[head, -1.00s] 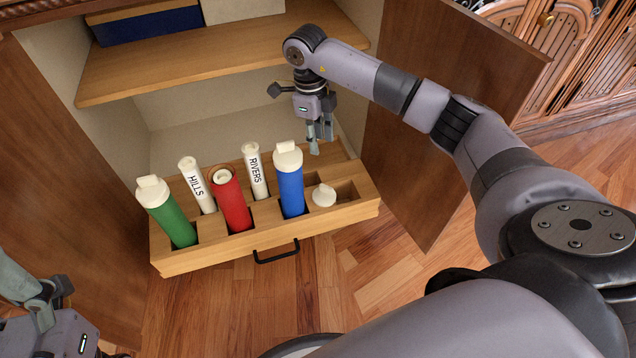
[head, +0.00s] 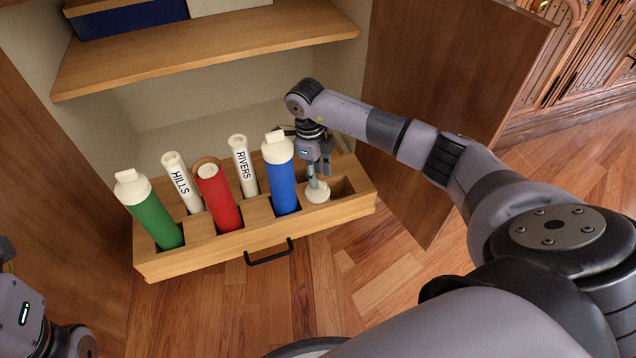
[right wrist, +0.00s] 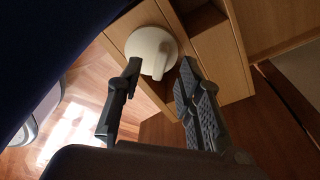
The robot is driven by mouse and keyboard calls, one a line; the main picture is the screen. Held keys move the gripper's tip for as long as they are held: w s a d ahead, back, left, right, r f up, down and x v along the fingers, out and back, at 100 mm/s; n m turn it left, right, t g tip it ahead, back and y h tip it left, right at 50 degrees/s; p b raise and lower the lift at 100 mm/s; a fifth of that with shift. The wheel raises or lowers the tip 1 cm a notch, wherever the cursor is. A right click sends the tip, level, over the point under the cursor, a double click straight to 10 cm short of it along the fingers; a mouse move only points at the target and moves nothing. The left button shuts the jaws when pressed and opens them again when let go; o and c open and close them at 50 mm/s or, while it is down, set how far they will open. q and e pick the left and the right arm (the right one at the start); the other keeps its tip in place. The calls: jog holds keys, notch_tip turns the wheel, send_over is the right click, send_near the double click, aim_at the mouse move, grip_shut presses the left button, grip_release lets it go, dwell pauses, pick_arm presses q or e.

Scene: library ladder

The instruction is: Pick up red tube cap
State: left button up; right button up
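The red tube (head: 218,198) stands tilted in the drawer rack, its top uncapped with a pale roll showing inside. A loose white cap with a raised grip (head: 317,191) lies on the rack right of the blue tube. My right gripper (head: 318,178) is directly over this cap, pointing down. In the right wrist view, the cap (right wrist: 150,48) shows just beyond the open fingers (right wrist: 160,66), its raised grip between the tips; contact cannot be told. My left gripper (head: 28,318) is partly in view at the lower left, its fingers not clear.
The green tube (head: 152,212) and blue tube (head: 283,180) are capped; the blue one stands close left of my right gripper. White rolls labelled HILLS (head: 181,182) and RIVERS (head: 243,166) stand behind. A cabinet door (head: 450,105) and shelf (head: 200,48) border the drawer (head: 205,255).

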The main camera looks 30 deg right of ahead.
notch_tip(320, 180, down, 3)
jog(key=shift+s+r+b, duration=0.1)
jog(key=shift+b, duration=0.25)
jog(key=shift+c, duration=0.4)
grip_shut()
